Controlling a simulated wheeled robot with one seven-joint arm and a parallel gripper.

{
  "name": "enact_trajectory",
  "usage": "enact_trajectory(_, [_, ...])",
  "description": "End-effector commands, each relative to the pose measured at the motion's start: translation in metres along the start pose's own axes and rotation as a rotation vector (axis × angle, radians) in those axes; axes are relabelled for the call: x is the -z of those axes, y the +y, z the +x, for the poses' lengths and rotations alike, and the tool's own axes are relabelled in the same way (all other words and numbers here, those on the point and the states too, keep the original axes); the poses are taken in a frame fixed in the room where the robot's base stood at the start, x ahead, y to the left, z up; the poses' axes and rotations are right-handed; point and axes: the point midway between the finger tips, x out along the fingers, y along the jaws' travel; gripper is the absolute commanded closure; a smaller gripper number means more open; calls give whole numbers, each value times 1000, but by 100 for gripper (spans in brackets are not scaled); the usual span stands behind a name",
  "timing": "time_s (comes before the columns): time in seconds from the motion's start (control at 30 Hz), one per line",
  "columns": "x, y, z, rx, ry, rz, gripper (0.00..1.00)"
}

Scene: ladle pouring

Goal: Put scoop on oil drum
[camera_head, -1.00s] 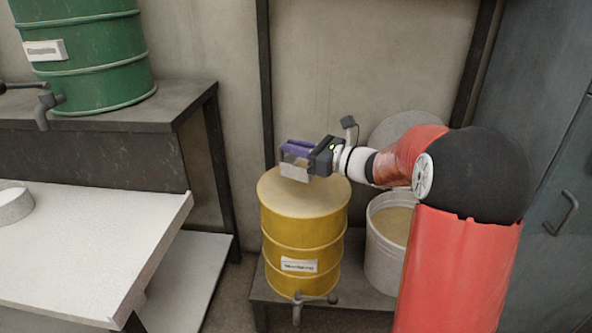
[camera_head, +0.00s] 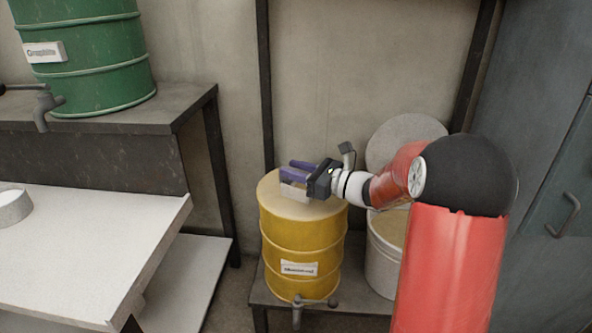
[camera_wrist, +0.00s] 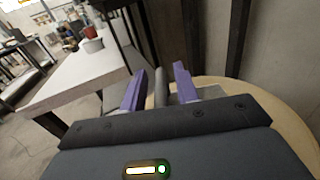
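The yellow oil drum (camera_head: 302,240) stands upright on a low dark bench, with a flat tan top and a tap at its front. My gripper (camera_head: 288,168) is low over the drum top. Its two purple fingers are apart. The pale grey scoop (camera_head: 293,190) is at the fingers, on or just above the drum top; exact contact is hard to tell. In the wrist view, the scoop's grey handle (camera_wrist: 161,90) stands between the fingers with gaps on both sides. Part of the scoop is hidden by my gripper. The drum top (camera_wrist: 275,105) shows below at right.
A white bucket (camera_head: 383,255) stands right of the drum, with a round lid (camera_head: 405,140) behind it. A green drum (camera_head: 85,60) sits on a shelf at upper left. A white table (camera_head: 90,245) is at left. A wall is close behind.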

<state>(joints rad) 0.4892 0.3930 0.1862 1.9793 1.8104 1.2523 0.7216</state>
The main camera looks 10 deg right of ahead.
Motion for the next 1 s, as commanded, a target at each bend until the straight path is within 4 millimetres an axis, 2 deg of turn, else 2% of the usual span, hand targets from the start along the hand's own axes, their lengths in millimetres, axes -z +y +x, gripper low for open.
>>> enact_trajectory(0.37, [-2, 0, -3, 1, 0, 0, 67])
enact_trajectory(0.47, [-2, -1, -17, 3, 1, 0, 67])
enact_trajectory(0.8, [-2, -1, -88, 4, 1, 0, 67])
enact_trajectory(1.0, [-2, 0, -114, 2, 0, 0, 67])
